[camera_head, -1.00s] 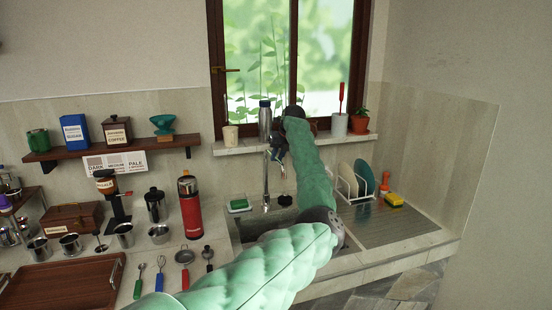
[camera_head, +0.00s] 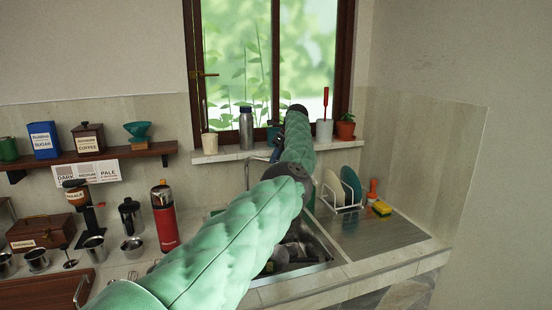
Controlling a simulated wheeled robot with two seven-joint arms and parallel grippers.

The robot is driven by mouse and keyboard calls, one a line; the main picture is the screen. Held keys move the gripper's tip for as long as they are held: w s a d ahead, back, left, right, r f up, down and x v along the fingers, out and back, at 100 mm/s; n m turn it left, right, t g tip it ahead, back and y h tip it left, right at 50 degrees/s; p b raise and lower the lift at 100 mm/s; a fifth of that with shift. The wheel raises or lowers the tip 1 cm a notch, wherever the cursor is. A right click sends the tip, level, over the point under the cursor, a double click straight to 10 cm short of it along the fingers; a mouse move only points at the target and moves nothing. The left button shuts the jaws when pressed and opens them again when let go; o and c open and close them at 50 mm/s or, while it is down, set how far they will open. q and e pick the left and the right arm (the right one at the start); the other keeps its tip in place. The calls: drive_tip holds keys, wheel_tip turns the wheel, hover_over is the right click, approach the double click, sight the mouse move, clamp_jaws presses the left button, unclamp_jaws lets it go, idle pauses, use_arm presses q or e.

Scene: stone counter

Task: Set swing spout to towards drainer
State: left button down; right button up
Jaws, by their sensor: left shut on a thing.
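My left arm comes in from the bottom left and reaches across the sink (camera_head: 325,245) toward the window. My left gripper (camera_head: 276,154) shows only as a small dark part beside the forearm, below the sill. My right gripper is not in view.
A yellow sponge (camera_head: 382,208) and an orange-topped bottle (camera_head: 372,190) stand on the drainer. The sill (camera_head: 225,155) above holds a metal bottle (camera_head: 246,130), cups and a potted plant (camera_head: 345,128). A red flask (camera_head: 164,218) stands left of my arm. Dark items lie in the sink.

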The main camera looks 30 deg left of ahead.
use_arm(q)
drive_tip(key=shift+w+n, duration=0.3)
drive_tip(key=shift+w, duration=0.1)
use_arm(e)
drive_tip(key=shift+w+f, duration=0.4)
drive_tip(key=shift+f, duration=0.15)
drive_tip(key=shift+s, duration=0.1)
use_arm(q)
drive_tip(key=c, duration=1.3)
unclamp_jaws()
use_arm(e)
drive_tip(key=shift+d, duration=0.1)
